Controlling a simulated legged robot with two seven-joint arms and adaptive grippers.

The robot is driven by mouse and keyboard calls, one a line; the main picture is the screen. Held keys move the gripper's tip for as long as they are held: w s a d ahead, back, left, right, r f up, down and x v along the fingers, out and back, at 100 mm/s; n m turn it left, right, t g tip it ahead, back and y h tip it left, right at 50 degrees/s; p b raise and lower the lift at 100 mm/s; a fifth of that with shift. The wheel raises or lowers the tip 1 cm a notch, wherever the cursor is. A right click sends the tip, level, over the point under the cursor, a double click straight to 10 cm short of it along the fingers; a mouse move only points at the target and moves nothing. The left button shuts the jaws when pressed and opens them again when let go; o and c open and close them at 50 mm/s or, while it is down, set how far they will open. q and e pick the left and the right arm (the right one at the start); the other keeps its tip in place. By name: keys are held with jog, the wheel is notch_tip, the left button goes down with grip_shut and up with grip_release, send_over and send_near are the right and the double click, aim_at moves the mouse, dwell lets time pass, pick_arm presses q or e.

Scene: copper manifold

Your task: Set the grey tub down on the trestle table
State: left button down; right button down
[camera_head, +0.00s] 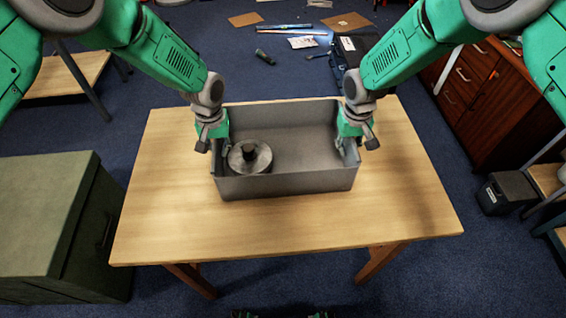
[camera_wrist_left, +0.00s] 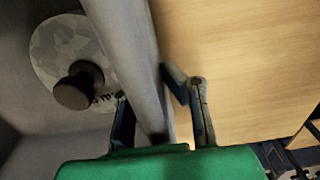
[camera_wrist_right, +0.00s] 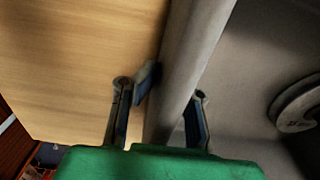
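The grey tub (camera_head: 285,187) is an open rectangular box, upright over the middle of the trestle table (camera_head: 180,225). Whether its base touches the tabletop is hard to tell. My left gripper (camera_head: 222,147) is at the tub's left wall, with one finger inside and one outside; the left wrist view shows that wall (camera_wrist_left: 135,50) between the fingers (camera_wrist_left: 160,108). My right gripper (camera_head: 349,148) is at the right wall in the same way; the right wrist view shows the wall (camera_wrist_right: 190,50) between its fingers (camera_wrist_right: 160,105). Both grippers look closed on the walls.
A round grey disc with a dark knob (camera_head: 249,157) lies in the tub's left part. A green chest (camera_head: 45,220) stands left of the table. A wooden cabinet (camera_head: 490,100) and black box (camera_head: 508,192) are at the right. The table's front strip is clear.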

pick_arm(q)
jog(key=c, duration=1.7)
grip_release()
pick_arm(e)
jog(key=c, duration=1.7)
grip_release()
pick_arm(q)
jog(key=shift+r, duration=0.15)
jog(key=shift+w+r, duration=0.1)
jog(key=shift+r, duration=0.3)
notch_tip(320, 180, up, 11)
jog(key=shift+f, duration=0.15)
pick_arm(e)
jog(key=shift+r, duration=0.3)
notch_tip(320, 180, up, 11)
jog(key=shift+r, duration=0.15)
